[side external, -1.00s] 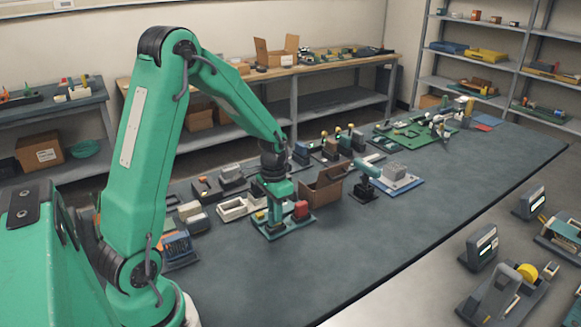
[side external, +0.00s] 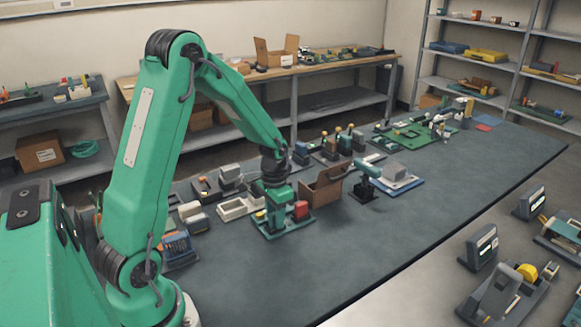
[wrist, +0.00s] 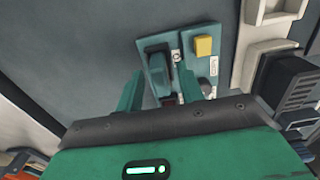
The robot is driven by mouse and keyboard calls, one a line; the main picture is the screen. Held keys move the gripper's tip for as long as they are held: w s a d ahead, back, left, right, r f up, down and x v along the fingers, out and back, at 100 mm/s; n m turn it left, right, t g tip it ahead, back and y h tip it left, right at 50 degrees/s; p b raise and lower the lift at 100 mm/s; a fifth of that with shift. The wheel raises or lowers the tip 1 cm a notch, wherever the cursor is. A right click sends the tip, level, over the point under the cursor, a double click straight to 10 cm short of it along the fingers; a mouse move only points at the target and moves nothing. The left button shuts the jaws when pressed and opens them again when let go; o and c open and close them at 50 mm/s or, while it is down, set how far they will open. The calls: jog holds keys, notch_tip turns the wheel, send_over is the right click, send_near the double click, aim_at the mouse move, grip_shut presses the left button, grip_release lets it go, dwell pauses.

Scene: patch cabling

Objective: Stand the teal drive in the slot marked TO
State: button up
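A dark teal block (wrist: 158,76), which looks like the teal drive, stands on a small teal base plate (wrist: 152,43) in the wrist view. My gripper (wrist: 160,82) has its two teal fingers apart, one on each side of the block, with small gaps visible. Small white labels on the plate are too blurred to read, so I cannot tell which slot is marked TO. In the side external view my gripper (side external: 275,200) is low over the green base plate (side external: 285,230), and its fingertips and the drive are hard to make out.
A yellow block (wrist: 204,46) sits on the plate beside the drive. A red block (side external: 300,209) is close to the right of my gripper. An open cardboard box (side external: 325,188) stands just beyond, and a white tray (side external: 237,208) lies to the left. The bench front is clear.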

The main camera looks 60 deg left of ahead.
jog(key=shift+r, duration=0.1)
notch_tip(320, 180, up, 12)
dwell(0.7)
jog(key=shift+r, duration=0.15)
dwell(0.4)
jog(key=s+d+r+t, duration=0.2)
jog(key=s+d+r, duration=0.2)
jog(key=s+d, duration=0.3)
jog(key=s+d+r+t, duration=0.3)
jog(key=s+d+r, duration=0.2)
jog(key=s+d, duration=0.2)
jog(key=shift+d+t, duration=0.25)
jog(key=shift+t, duration=0.05)
dwell(1.0)
